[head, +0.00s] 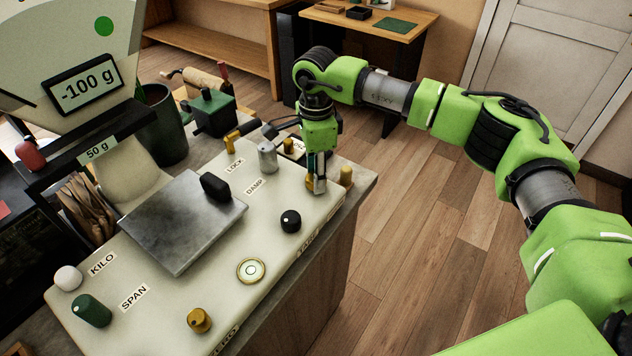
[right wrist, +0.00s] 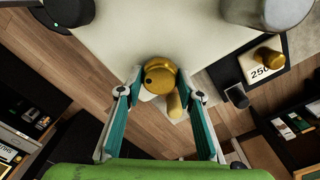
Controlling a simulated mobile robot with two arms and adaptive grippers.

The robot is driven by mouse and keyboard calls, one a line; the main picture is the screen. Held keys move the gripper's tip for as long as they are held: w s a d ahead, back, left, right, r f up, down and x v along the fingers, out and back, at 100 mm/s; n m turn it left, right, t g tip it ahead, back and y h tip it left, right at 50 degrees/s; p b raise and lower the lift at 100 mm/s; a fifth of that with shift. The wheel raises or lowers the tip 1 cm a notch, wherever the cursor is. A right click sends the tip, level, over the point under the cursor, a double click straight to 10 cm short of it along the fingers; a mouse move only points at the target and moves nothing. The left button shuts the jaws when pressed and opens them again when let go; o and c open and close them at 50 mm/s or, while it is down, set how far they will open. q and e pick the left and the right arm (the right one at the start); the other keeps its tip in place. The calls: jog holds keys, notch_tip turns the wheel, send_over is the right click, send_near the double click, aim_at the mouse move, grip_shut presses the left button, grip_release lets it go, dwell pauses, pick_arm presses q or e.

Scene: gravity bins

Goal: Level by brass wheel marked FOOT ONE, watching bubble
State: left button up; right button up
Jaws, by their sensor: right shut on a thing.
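A brass wheel (right wrist: 160,72) with a dark dot on its top sits at the edge of the cream scale body (head: 165,290). In the right wrist view it is between the fingertips of my right gripper (right wrist: 160,84), which is shut on it. In the head view my right gripper (head: 318,186) points down at the far right corner of the scale and mostly hides this wheel. No FOOT ONE label is readable there. The round bubble level (head: 251,270) has a brass rim and a pale green face; the bubble's exact offset is too small to tell. My left gripper is out of view.
Another brass knob (head: 199,320) is near the front edge. Black knob (head: 291,220), grey knob (head: 267,157), green SPAN knob (head: 92,311) and white KILO knob (head: 68,278) surround the metal pan (head: 180,225). The display (head: 83,85) reads -100 g. Open floor lies right.

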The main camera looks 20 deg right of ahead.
jog(key=shift+n+b, duration=0.5)
jog(key=shift+n, duration=0.1)
jog(key=o, duration=1.1)
notch_tip(320, 180, up, 12)
jog(key=shift+r, duration=0.1)
